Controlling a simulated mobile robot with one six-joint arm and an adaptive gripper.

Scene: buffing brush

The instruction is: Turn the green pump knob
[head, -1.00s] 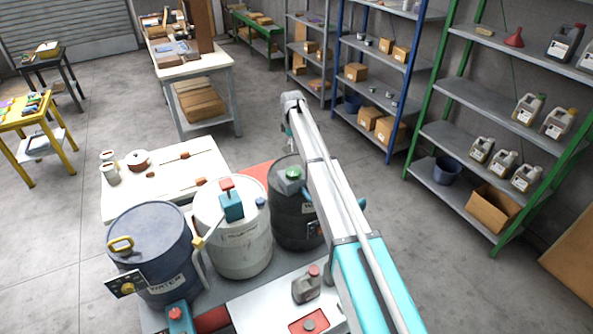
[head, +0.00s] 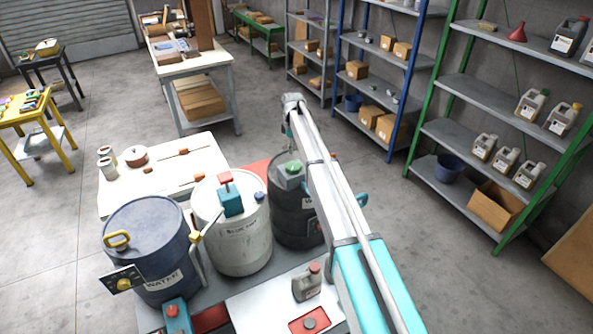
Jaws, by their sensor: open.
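The green pump knob (head: 293,168) is a small green part on top of the black drum (head: 291,212), just left of my arm. My arm reaches over the drum's right side, and its wrist bends down behind the knob. My gripper (head: 290,146) hangs there, small and partly hidden, with its fingers apart. It looks close to the knob, but I cannot tell whether they touch. My arm hides the right part of the black drum.
Left of the black drum stand a white drum (head: 240,238) with a red-topped teal pump and a blue drum (head: 150,235) marked WATER. A white table (head: 170,150) is behind them. A grey jug (head: 306,283) stands in front. Shelves line the right.

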